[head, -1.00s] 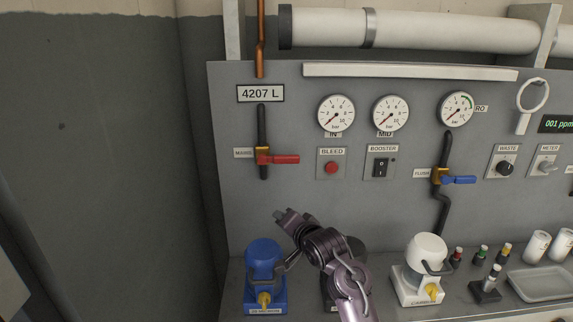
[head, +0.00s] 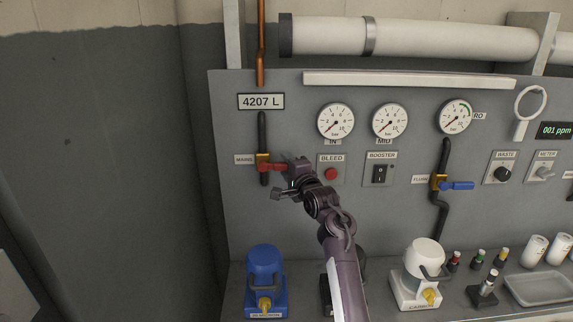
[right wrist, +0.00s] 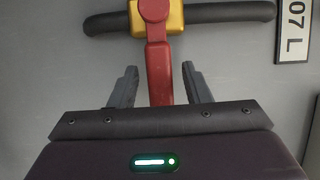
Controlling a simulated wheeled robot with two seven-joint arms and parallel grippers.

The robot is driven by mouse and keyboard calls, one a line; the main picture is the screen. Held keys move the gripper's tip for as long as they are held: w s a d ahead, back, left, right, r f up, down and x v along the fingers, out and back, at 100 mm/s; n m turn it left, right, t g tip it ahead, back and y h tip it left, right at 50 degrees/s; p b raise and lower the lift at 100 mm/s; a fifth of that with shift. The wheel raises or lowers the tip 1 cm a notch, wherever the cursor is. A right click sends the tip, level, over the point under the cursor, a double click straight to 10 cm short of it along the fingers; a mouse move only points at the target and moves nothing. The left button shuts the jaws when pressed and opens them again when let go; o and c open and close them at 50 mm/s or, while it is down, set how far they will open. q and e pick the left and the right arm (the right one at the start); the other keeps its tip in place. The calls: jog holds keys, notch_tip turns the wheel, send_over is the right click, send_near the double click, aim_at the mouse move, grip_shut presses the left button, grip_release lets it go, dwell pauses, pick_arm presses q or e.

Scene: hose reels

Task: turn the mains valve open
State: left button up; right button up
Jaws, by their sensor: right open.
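The mains valve (head: 263,159) is a brass body on a black vertical pipe, left on the grey panel beside its "MAINS" label. Its red lever (head: 268,167) points sideways to the right, across the pipe. In the right wrist view the red lever (right wrist: 159,75) runs between the two grey fingers, from the yellow brass body (right wrist: 172,17). My right gripper (head: 283,180) is at the lever's outer end. In the right wrist view my right gripper (right wrist: 160,86) is open, with a gap on each side of the lever. My left gripper is not in view.
The red bleed button (head: 331,174) and booster switch (head: 380,173) are right of the gripper. The blue-lever flush valve (head: 457,185) is farther right. A blue housing (head: 265,266) and a white one (head: 424,256) stand on the bench below.

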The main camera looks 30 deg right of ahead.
jog(key=shift+w, duration=0.15)
jog(key=shift+c, duration=0.3)
grip_shut()
